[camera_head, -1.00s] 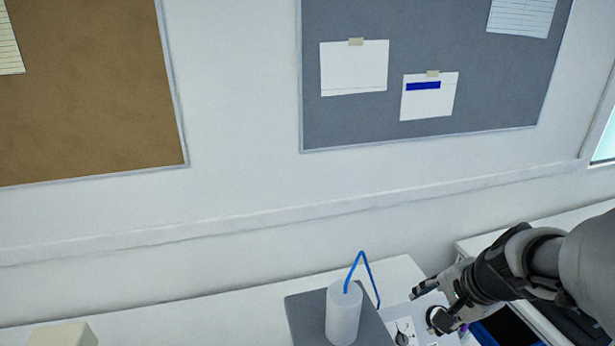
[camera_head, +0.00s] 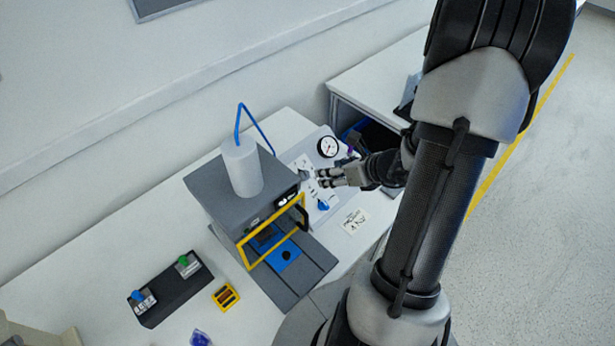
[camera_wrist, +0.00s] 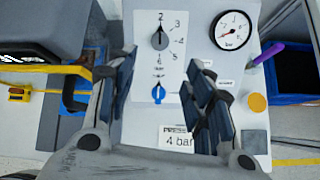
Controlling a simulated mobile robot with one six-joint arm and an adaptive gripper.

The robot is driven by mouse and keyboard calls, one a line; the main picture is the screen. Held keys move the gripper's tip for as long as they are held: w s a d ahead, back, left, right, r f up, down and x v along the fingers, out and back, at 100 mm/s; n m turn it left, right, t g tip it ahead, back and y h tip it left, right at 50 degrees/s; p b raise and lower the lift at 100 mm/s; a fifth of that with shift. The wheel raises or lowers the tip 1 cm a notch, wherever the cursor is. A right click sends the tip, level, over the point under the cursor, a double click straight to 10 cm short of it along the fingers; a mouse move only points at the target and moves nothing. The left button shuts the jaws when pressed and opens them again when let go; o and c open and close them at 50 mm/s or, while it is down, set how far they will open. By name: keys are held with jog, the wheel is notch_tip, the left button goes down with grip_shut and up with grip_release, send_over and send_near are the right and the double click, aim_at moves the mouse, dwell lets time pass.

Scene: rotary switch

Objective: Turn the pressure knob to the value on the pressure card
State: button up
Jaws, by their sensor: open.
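A round gauge (camera_wrist: 234,30) sits right of the knob, a blue valve (camera_wrist: 158,93) below it. A grey machine with a yellow-framed door (camera_head: 273,232) and a white cylinder (camera_head: 242,167) stands left. A switch box (camera_head: 170,288) lies farther left.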

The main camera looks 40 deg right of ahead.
aim_at(306, 175)
jog(key=b+x, duration=0.3)
jog(key=x, duration=0.9)
jog(key=shift+w+a+f, duration=0.1)
jog(key=shift+w+f, duration=0.1)
jog(key=shift+c, duration=0.4)
jog(key=c, duration=1)
jog(key=shift+o, duration=0.2)
